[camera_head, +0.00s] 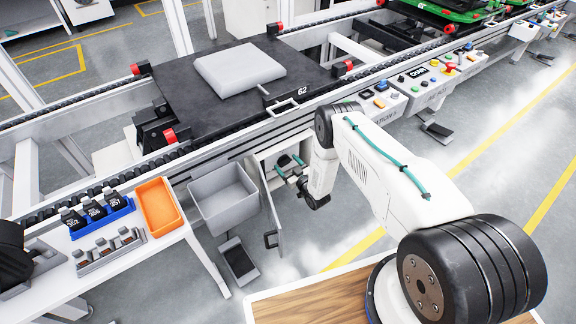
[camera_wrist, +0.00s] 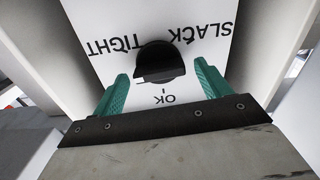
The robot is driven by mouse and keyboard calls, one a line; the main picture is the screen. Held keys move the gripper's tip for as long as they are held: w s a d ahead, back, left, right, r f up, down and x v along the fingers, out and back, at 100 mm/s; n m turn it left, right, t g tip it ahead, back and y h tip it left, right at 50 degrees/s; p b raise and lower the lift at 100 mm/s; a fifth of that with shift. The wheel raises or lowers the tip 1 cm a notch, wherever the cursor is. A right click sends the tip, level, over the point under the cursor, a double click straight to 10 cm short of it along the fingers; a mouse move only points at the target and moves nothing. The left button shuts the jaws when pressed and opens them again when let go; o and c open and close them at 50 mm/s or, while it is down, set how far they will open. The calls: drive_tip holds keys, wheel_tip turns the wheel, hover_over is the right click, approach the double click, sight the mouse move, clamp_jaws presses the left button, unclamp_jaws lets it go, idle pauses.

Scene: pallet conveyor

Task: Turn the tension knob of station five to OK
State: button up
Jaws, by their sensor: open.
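The tension knob (camera_wrist: 160,60) is round and black with a raised bar, on a white plate (camera_wrist: 215,62) in the wrist view. The plate reads upside down, with TIGHT at left, SLACK at right and OK below the knob. I cannot tell which mark the knob points to. My gripper (camera_wrist: 161,76) is open, its teal fingers on either side of the knob, with gaps visible and nothing held. In the head view my gripper (camera_head: 288,167) reaches into an open cabinet under the conveyor, and the knob is hidden there.
The cabinet door (camera_head: 268,205) stands open beside my gripper. A grey bin (camera_head: 224,203) and an orange tray (camera_head: 159,207) are to the left. The conveyor carries a black pallet (camera_head: 205,108) marked 62 with a grey block. Button boxes (camera_head: 436,78) line the conveyor at right.

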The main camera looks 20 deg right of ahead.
drive_tip(key=c, duration=1)
drive_tip(key=shift+n, duration=0.3)
drive_tip(key=n, duration=0.3)
drive_tip(key=shift+n, duration=0.4)
drive_tip(key=n, duration=0.4)
drive_tip(key=shift+s+a+f+n, duration=0.1)
drive_tip(key=shift+a+f+n, duration=0.05)
drive_tip(key=shift+n, duration=0.15)
drive_tip(key=shift+f+n, duration=0.15)
drive_tip(key=shift+n, duration=3.65)
